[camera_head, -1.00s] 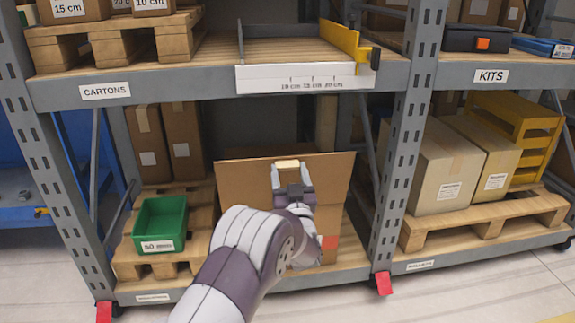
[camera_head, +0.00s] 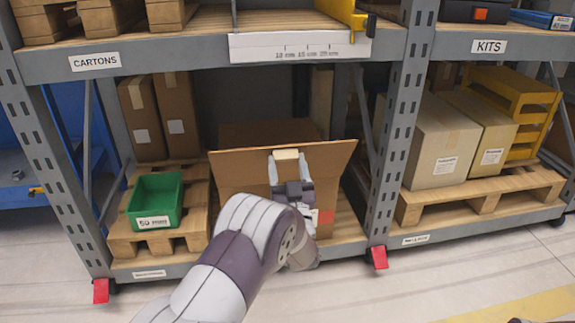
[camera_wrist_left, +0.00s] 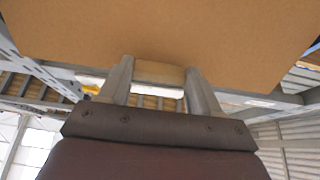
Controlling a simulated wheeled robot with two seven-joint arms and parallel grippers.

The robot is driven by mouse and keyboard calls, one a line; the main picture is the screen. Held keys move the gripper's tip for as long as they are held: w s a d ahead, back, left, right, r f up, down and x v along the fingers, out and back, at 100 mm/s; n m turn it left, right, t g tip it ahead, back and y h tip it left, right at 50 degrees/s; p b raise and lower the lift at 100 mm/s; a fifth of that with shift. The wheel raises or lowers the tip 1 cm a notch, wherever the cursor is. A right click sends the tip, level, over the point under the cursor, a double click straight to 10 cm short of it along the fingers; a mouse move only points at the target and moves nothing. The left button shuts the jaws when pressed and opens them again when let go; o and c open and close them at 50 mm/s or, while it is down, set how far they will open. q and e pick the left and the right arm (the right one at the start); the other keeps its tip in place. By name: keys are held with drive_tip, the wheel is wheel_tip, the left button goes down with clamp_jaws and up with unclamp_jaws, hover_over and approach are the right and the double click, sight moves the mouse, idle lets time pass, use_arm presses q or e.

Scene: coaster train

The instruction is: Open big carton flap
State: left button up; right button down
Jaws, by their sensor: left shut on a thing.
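The big carton (camera_head: 240,205) stands on the lower shelf in the middle bay. Its front flap (camera_head: 235,165) is tilted outward toward me, and part of the carton behind it shows above the flap's edge. My left gripper (camera_head: 286,160) is at the middle of the flap, shut on a light tan tab (camera_head: 287,154) at its top edge. In the left wrist view the tab (camera_wrist_left: 160,72) sits between the two fingers, with the brown flap (camera_wrist_left: 160,30) filling the top. My arm hides the carton's lower middle. My right gripper is not in view.
A green bin (camera_head: 156,200) stands on a pallet to the left, with tall cartons (camera_head: 180,115) behind. A grey rack upright (camera_head: 400,130) stands close on the right. The upper shelf beam (camera_head: 180,62) runs above the flap. Floor in front is clear.

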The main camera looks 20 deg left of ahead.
use_arm(q)
drive_tip(key=shift+a+f+h, duration=0.1)
drive_tip(key=shift+f+h, duration=0.2)
drive_tip(key=shift+f, duration=0.35)
drive_tip(key=o, duration=1.5)
drive_tip(key=shift+w+a+f, duration=0.1)
drive_tip(key=shift+f, duration=0.05)
drive_tip(key=shift+c, duration=0.2)
drive_tip(key=shift+o, duration=0.3)
drive_tip(key=shift+w, duration=0.15)
drive_tip(key=p+v, duration=0.5)
drive_tip(key=v, duration=0.7)
drive_tip(key=shift+s+d, duration=0.25)
drive_tip(key=shift+s, duration=0.1)
